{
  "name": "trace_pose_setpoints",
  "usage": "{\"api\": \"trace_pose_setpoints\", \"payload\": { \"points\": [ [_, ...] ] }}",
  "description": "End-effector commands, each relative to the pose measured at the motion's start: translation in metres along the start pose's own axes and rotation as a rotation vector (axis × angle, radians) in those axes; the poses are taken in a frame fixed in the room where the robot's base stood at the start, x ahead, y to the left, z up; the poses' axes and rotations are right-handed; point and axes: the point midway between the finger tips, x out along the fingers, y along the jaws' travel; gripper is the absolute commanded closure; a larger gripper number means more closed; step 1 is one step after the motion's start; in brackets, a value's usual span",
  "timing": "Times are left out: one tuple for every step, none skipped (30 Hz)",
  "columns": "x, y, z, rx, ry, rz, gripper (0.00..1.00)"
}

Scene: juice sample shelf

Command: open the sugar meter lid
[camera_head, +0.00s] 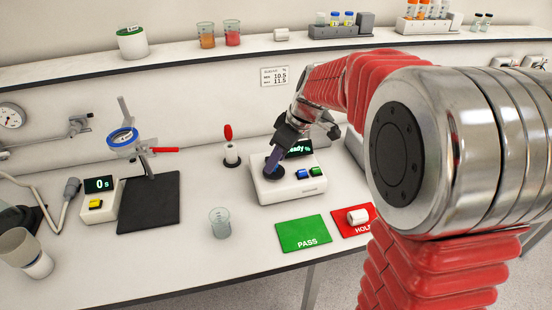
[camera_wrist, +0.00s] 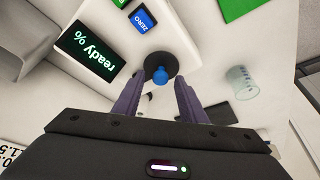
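The sugar meter (camera_head: 290,189) is a white box on the bench with a lit "ready %" display, a blue button and a green button. In the wrist view its display (camera_wrist: 85,52) is at the left. Its round black lid (camera_wrist: 168,60) has a blue knob (camera_wrist: 160,77) and appears to lie flat on top. My gripper (camera_wrist: 160,92) is open and empty, its two dark purple fingers on either side of the knob's line, with the knob showing between and just beyond the tips. In the head view my gripper (camera_head: 274,160) is right over the lid, partly hiding it; contact cannot be told.
A glass beaker (camera_head: 220,222) stands in front left of the meter. A red-handled tool in a holder (camera_head: 231,150) is close behind left. A green PASS mat (camera_head: 303,233) and red HOLD mat (camera_head: 345,228) with a white cup (camera_head: 358,216) lie in front. A blue-ringed stand (camera_head: 123,138) is further left.

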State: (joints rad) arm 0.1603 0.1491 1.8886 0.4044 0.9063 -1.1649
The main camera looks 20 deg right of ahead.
Motion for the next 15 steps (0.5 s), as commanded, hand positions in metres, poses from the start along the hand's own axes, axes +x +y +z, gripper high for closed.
{"api": "trace_pose_setpoints", "payload": {
  "points": [
    [0.0013,-0.0001,0.0,0.0,0.0,0.0,0.62],
    [0.0016,-0.0001,0.0001,0.0,0.0,0.0,0.62],
    [0.0016,-0.0001,0.0001,0.0,0.0,0.0,0.62],
    [0.0016,-0.0001,0.0001,0.0,0.0,0.0,0.62],
    [0.0015,-0.0001,0.0001,0.0,0.0,0.0,0.62],
    [0.0014,0.0,0.0001,0.0,0.0,0.0,0.62],
    [0.0014,-0.0001,0.0001,0.0,0.0,0.0,0.62],
    [0.0013,0.0,0.0001,0.0,0.0,0.0,0.62],
    [0.0013,0.0,0.0002,0.001,0.0,0.0,0.64],
    [0.0013,0.0,0.0002,0.001,0.0,0.0,0.66],
    [0.0012,0.0,0.0002,0.001,0.0,0.0,0.68],
    [0.0012,0.0,0.0002,0.001,0.0,0.0,0.71],
    [0.0012,0.0,0.0002,0.001,0.0,0.0,0.73],
    [0.0011,0.0,0.0002,0.001,0.0,0.0,0.75],
    [0.0011,0.0,0.0002,0.001,0.0,0.0,0.78]
  ]
}}
